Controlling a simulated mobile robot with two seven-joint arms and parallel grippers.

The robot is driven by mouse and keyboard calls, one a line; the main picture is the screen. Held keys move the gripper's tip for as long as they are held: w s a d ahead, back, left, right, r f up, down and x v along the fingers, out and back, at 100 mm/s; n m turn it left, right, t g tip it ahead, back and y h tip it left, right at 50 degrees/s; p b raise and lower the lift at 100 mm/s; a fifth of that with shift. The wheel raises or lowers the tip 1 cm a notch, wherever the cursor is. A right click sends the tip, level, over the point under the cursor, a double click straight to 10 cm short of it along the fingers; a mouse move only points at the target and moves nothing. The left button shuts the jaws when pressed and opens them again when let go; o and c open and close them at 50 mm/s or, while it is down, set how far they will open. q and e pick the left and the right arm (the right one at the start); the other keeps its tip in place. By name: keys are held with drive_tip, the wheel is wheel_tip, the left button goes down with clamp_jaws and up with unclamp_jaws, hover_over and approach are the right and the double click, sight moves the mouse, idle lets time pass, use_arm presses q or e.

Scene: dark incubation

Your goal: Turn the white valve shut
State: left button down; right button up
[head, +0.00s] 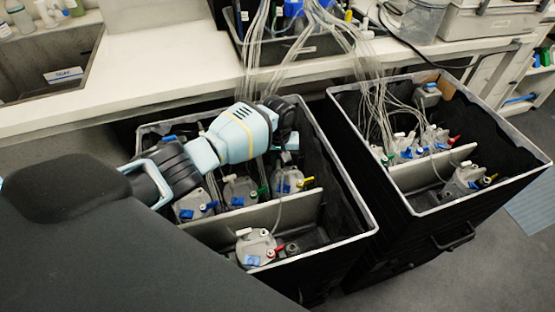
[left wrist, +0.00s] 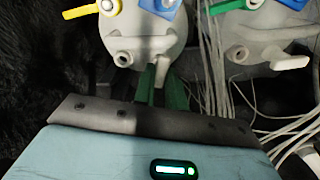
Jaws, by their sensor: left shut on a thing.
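A grey vessel lid (head: 284,182) with a yellow valve and a blue tag sits in the back part of the left black bin; it also fills the top of the left wrist view (left wrist: 140,30). The white valve (left wrist: 162,60) is on the lid's near side in the wrist view, beside a round port. My left gripper (left wrist: 162,88) reaches down to it, its green fingers shut on the valve's handle. The fingers hide much of the handle, so its exact angle is hard to tell. In the head view the left gripper (head: 287,152) is over the vessel. My right gripper is not in view.
A neighbouring vessel lid (left wrist: 265,35) has a green valve and another white valve. Thin clear tubes (head: 375,90) hang into both bins. A light divider (head: 250,214) crosses the left bin. The right bin (head: 460,205) stands beside it.

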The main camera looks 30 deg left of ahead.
use_arm(q)
drive_tip(key=m, duration=0.3)
drive_tip(key=shift+d+m+p, duration=0.1)
drive_tip(key=shift+m+p, duration=0.2)
drive_tip(key=shift+m, duration=0.1)
drive_tip(key=m, duration=0.3)
drive_tip(key=shift+d+m, duration=0.1)
drive_tip(key=shift+m, duration=0.2)
drive_tip(key=m, duration=0.3)
drive_tip(key=shift+m+p, duration=0.3)
drive_tip(key=shift+d+m, duration=0.1)
drive_tip(key=shift+m, duration=2)
drive_tip(key=c, duration=1.5)
unclamp_jaws()
drive_tip(key=shift+o, duration=0.2)
drive_tip(key=shift+r, duration=0.1)
